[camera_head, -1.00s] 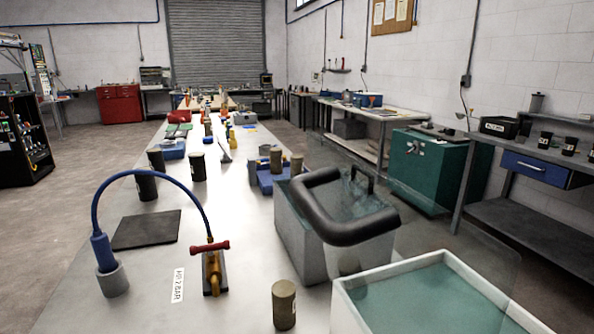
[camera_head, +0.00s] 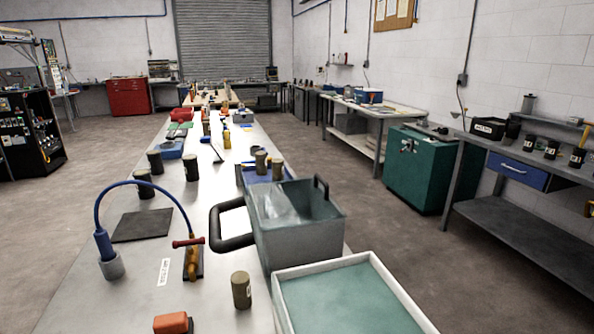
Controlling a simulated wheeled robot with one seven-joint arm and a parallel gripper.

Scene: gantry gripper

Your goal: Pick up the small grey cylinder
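My gripper is not in view. Several cylinders stand upright on the long bench (camera_head: 150,294), and I cannot tell which one is meant. A dull grey-brown cylinder (camera_head: 241,290) stands alone near the front, left of the white-rimmed tray (camera_head: 350,262). A short light grey cylinder (camera_head: 112,267) sits around the lower end of the blue hose (camera_head: 130,186). Darker cylinders stand further back at left (camera_head: 144,184), with another nearby (camera_head: 191,167). A small greyish one (camera_head: 261,162) stands by the blue holder (camera_head: 250,178).
A grey open bin (camera_head: 300,243) stands on the bench's right side, with a thick black loop (camera_head: 230,243) at its left. A red-handled brass valve (camera_head: 192,262), a black mat (camera_head: 143,225) and an orange block (camera_head: 172,323) lie around. Floor is clear right of the bench.

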